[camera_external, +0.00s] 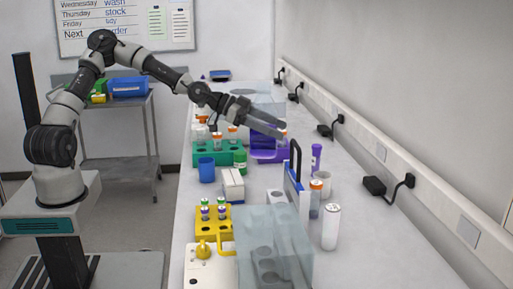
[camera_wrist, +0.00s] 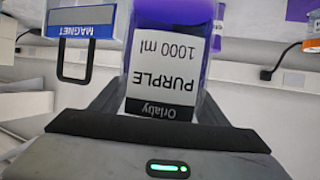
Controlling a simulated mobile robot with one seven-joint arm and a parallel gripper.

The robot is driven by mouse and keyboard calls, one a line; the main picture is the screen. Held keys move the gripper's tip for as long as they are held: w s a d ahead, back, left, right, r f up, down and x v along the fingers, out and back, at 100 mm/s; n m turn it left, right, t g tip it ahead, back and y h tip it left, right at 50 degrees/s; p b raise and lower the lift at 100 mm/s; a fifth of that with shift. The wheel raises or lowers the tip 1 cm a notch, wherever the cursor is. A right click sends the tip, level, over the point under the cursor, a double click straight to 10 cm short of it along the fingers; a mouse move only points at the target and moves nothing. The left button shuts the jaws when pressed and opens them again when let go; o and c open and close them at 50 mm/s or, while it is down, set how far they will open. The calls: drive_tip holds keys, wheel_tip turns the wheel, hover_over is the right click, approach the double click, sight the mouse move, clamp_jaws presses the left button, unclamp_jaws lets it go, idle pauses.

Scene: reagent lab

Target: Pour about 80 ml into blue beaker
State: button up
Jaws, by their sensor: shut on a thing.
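My gripper (camera_external: 280,128) is shut on a clear bottle of purple liquid (camera_wrist: 165,60). Its label reads "PURPLE 1000 ml" upside down in the wrist view, and the dark fingers lie on both sides of it. In the external view, purple (camera_external: 266,141) shows just under the fingers, above the bench. The bottle's mouth and exact tilt are hard to tell. A blue beaker (camera_external: 206,170) stands on the bench, nearer the camera and left of the gripper. The inside of the beaker cannot be made out.
A green rack (camera_external: 222,155) holds orange-capped bottles behind the beaker. A white box (camera_external: 232,185) and a yellow tube rack (camera_external: 209,228) stand nearer. A magnet stand with a black handle (camera_external: 296,165) is to the right. A translucent box (camera_external: 273,245) fills the front.

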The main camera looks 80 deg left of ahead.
sight(259, 97)
drive_tip(key=s+d+r, duration=0.1)
drive_tip(key=s+d, duration=0.6)
drive_tip(key=s, duration=0.2)
drive_tip(key=shift+m+h, duration=0.3)
drive_tip(key=w+a+r+p, duration=0.1)
drive_tip(key=a+r, duration=0.1)
drive_tip(key=w+a+r+p, duration=0.2)
drive_tip(key=r, duration=0.1)
drive_tip(key=w+a+r+p, duration=0.1)
drive_tip(key=a+r, duration=0.2)
drive_tip(key=shift+w+r, duration=0.15)
drive_tip(key=shift+r, duration=0.1)
drive_tip(key=a+f+m+g+h+p, duration=0.35)
drive_tip(key=a+p, duration=0.25)
drive_tip(key=a, duration=0.4)
drive_tip(key=s+a+f+m+g+h+p, duration=0.2)
drive_tip(key=s+f+m+g+h, duration=0.1)
drive_tip(key=s+f, duration=0.3)
drive_tip(key=shift+a+f+m+h+p, duration=0.35)
drive_tip(key=shift+a+f+m, duration=0.05)
drive_tip(key=shift+f+m, duration=0.5)
drive_tip(key=shift+s+a, duration=0.1)
